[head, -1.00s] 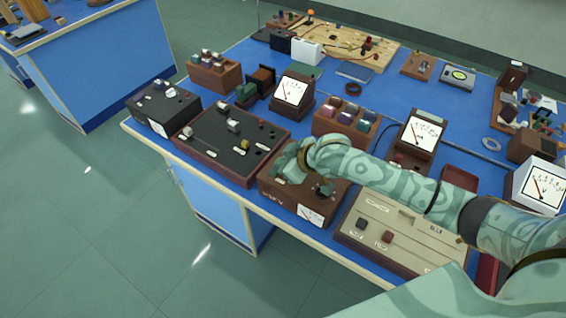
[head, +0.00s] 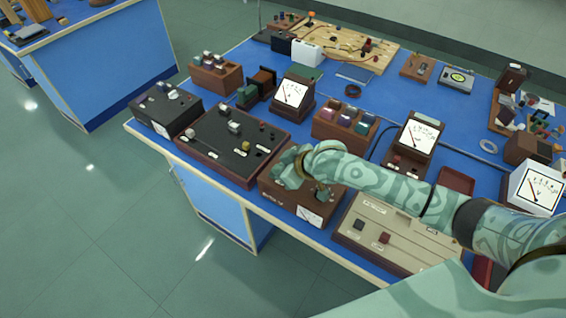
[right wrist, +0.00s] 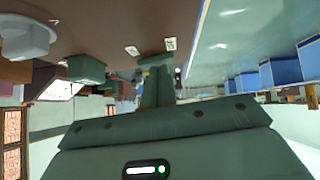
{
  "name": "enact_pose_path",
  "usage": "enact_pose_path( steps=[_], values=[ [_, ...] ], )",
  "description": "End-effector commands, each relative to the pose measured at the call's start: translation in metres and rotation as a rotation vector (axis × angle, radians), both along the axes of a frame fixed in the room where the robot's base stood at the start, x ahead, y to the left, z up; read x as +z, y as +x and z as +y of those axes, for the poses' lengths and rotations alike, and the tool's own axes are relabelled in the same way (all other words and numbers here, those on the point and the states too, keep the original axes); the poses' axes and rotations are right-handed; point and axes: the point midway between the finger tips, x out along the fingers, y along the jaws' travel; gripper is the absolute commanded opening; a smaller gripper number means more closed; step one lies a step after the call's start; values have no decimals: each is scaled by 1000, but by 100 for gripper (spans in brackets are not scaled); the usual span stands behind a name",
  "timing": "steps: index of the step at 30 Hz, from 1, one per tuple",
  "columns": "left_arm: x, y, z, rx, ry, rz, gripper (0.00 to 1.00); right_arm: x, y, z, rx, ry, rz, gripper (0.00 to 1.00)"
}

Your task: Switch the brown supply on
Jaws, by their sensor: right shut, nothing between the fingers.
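The brown supply (head: 285,205) is a brown box at the front edge of the blue bench, with a white meter (head: 309,217) on its sloped front and a dark green knob (head: 322,191) on top at its right. My right gripper (head: 287,177) is over the left part of its top and hides that part. In the right wrist view my right gripper's fingers (right wrist: 156,75) are shut and empty, close to a brown surface with two small white labels (right wrist: 132,50). A green knob (right wrist: 87,68) stands beside them. I cannot tell the switch or whether the fingers touch it. My left gripper is out of view.
A black-topped panel (head: 210,147) stands close on the left. A beige panel (head: 390,240) stands close on the right, under my right arm. A brown block with coloured knobs (head: 345,127) and a meter (head: 418,136) stand behind. Floor is free in front.

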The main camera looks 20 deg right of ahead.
Motion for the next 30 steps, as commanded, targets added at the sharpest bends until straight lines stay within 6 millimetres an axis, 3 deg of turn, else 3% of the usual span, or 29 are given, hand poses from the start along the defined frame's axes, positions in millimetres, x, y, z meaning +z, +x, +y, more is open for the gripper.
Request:
enact_pose_path(
  steps=[14,23,30],
  values=[
    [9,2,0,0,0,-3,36,7,-1,0,-2,0,-3,0],
    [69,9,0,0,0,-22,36,55,-7,-3,-7,0,-2,0],
    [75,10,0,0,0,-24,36,85,-45,-25,-5,-2,-1,0]
  ],
)
